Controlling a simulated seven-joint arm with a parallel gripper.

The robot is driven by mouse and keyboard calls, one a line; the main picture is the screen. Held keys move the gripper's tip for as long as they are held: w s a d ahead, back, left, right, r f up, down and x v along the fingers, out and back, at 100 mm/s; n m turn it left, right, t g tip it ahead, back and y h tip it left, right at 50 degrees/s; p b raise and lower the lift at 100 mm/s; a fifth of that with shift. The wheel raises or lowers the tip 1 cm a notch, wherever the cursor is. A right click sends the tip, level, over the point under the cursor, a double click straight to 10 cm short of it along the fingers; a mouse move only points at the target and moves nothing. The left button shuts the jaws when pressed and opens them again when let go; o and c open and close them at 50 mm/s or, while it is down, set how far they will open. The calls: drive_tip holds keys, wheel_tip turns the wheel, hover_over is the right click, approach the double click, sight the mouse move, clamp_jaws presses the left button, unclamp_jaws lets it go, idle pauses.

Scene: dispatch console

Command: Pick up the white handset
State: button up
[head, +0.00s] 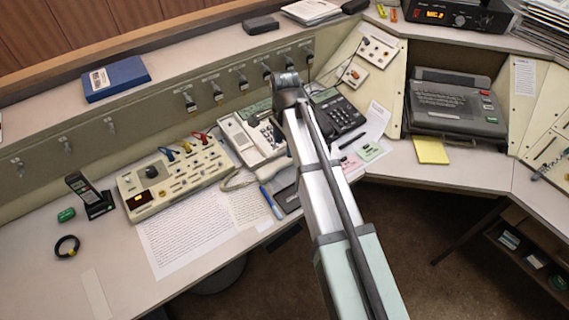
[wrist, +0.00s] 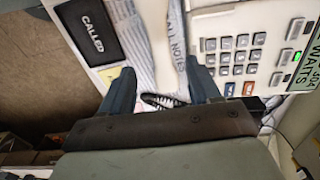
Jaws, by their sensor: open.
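The white handset (head: 237,181) appears to lie off its cradle, along the front of the white desk phone (head: 270,146). In the wrist view a pale smooth strip, which looks like the handset (wrist: 162,38), runs up the picture between the fingertips of my gripper (wrist: 158,68). My gripper is open, one finger on each side of that strip, and no grip shows. A dark coiled cord shows below the strip. The phone's keypad (wrist: 236,55) is right of the fingers. In the head view my arm hides the gripper's fingers and part of the phone.
A black pad marked "CALLED" (wrist: 88,28) lies left of the fingers. A dark desk phone (head: 338,115) stands right of my arm, and a beige switch panel (head: 176,180) stands left of the white phone. Printed sheets (head: 185,235) lie along the front.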

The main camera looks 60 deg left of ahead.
sight(285, 160)
drive_tip(key=shift+f, duration=4.4)
drive_tip(key=shift+c, duration=0.4)
clamp_jaws()
